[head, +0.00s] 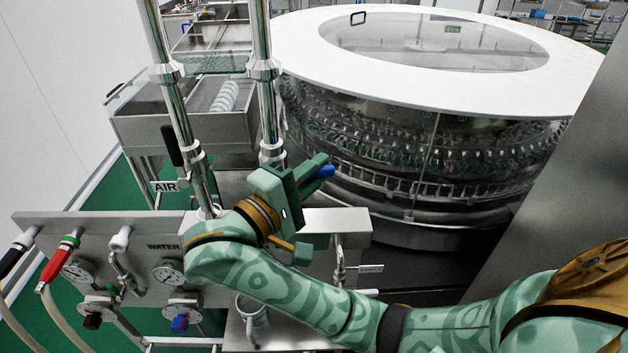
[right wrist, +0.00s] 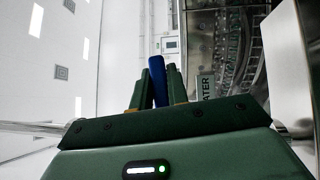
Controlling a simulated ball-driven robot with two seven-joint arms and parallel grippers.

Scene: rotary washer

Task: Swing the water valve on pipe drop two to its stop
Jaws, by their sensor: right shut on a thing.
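My right gripper (head: 313,169) is raised in front of the second vertical pipe (head: 263,70) and shut on a blue lever handle (head: 323,173). The handle's blue end sticks out past the fingers. In the right wrist view the blue handle (right wrist: 158,84) stands between the two fingertips (right wrist: 161,88). A WATER sign (right wrist: 205,87) shows just right of them. My gripper and wrist hide the valve body and the lower part of the second pipe in the head view. My left gripper is not in view.
The first pipe (head: 181,120) has a black handle (head: 171,146) and an AIR sign (head: 165,187). A steel panel (head: 60,225) with gauges and hoses lies below. The round washer (head: 425,150) with its white top stands behind.

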